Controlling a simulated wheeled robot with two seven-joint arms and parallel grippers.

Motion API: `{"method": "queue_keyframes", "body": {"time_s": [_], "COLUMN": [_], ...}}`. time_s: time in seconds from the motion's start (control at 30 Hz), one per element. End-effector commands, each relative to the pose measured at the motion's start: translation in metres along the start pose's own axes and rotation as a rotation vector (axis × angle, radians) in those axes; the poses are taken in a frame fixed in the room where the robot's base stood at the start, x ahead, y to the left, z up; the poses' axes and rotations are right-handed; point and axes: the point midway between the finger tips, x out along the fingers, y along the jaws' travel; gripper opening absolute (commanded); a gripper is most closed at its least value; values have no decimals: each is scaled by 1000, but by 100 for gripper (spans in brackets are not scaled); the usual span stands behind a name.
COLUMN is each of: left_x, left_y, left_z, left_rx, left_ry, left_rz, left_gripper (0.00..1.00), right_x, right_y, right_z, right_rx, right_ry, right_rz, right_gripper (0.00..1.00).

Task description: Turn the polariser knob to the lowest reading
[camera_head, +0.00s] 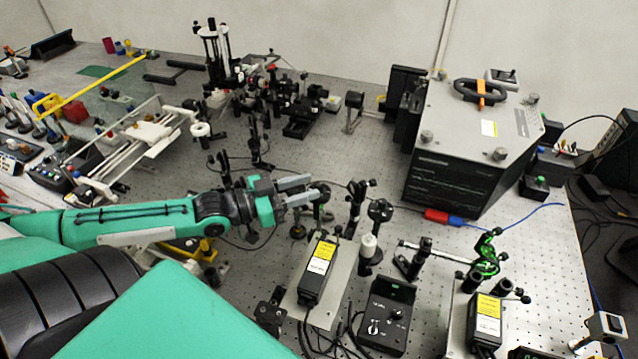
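My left gripper (313,190) reaches in from the left, its two grey fingers spread a little apart and pointing right. A dark round mount on a post (322,194) is right at its fingertips. I cannot tell whether the fingers are around it, touching it or just in front of it. More dark round mounts on posts, one (380,211) and another (357,187), stand to the right. Which mount carries the polariser knob is not clear, and no reading is legible. My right gripper is not in view.
A yellow-labelled laser box (318,268) and a black control box with knobs (387,316) stand in front. A large grey instrument (470,140) fills the right rear. A green-lit mount (487,254) stands right. Bare perforated bench (345,150) shows behind the gripper.

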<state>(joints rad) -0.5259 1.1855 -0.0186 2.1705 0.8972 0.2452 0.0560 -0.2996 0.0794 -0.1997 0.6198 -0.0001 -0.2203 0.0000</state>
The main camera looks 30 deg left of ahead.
Motion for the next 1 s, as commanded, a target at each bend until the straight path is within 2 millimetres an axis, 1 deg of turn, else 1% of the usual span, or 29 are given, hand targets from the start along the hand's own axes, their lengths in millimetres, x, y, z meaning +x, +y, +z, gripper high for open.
{"method": "queue_keyframes", "body": {"time_s": [0.3, 0.5, 0.7, 1.0], "left_x": [22, 33, 38, 39], "left_y": [0, 0, 1, 1], "left_z": [-1, -1, -1, 0], "left_rx": [-1, 0, 0, 0], "left_ry": [3, 2, 2, 1], "left_rz": [0, 0, 2, 2], "left_gripper": [36, 36, 36, 36], "right_x": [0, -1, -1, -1], "right_y": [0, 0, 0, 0], "right_z": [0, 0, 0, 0], "right_rx": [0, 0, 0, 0], "right_ry": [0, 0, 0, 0], "right_rz": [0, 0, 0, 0], "right_gripper": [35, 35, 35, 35]}}
